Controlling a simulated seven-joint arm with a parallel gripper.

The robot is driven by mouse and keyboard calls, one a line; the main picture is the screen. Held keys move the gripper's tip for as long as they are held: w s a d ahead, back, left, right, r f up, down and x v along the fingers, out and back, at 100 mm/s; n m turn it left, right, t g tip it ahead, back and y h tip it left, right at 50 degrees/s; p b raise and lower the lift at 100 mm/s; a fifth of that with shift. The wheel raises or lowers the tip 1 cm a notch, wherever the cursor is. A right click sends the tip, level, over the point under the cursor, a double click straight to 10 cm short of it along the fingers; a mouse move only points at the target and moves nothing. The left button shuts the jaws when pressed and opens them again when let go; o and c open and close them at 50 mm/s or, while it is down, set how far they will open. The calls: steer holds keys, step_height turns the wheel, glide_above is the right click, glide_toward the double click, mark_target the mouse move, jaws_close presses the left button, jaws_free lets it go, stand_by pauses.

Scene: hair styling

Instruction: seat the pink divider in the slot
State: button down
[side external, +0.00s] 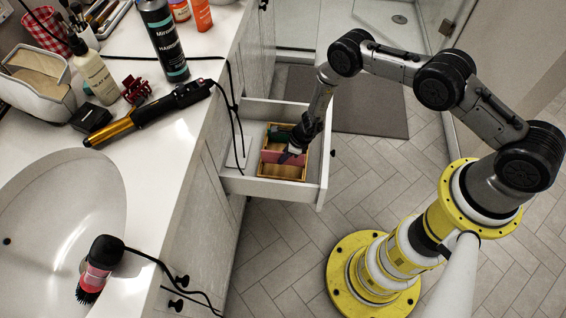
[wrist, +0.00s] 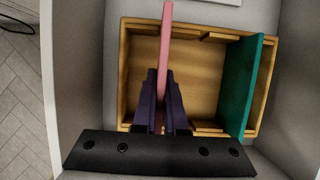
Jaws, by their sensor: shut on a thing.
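My gripper (wrist: 163,82) is shut on the pink divider (wrist: 166,40) and points down over the wooden box (wrist: 123,70). The divider stands on edge and runs across the box in the wrist view, left of the box's middle. Its far end overlaps the far wall and reaches past the rim in the picture. I cannot tell whether its lower edge is in a slot. Small wooden slot pieces (wrist: 214,37) line the long walls. A green divider (wrist: 241,85) stands across the right part, slightly slanted. In the side view, the pink divider (side external: 293,158) shows beneath my gripper.
The box sits in an open white drawer (side external: 314,180) with raised walls close around it. A black cord hangs beside the drawer.

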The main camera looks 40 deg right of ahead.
steer(key=shift+f, duration=1.85)
steer(key=shift+f, duration=0.2)
steer(key=c, duration=1)
jaws_free()
steer(key=shift+r, duration=0.1)
steer(key=shift+r, duration=0.2)
steer(key=v, duration=1.2)
steer(key=shift+f, duration=0.1)
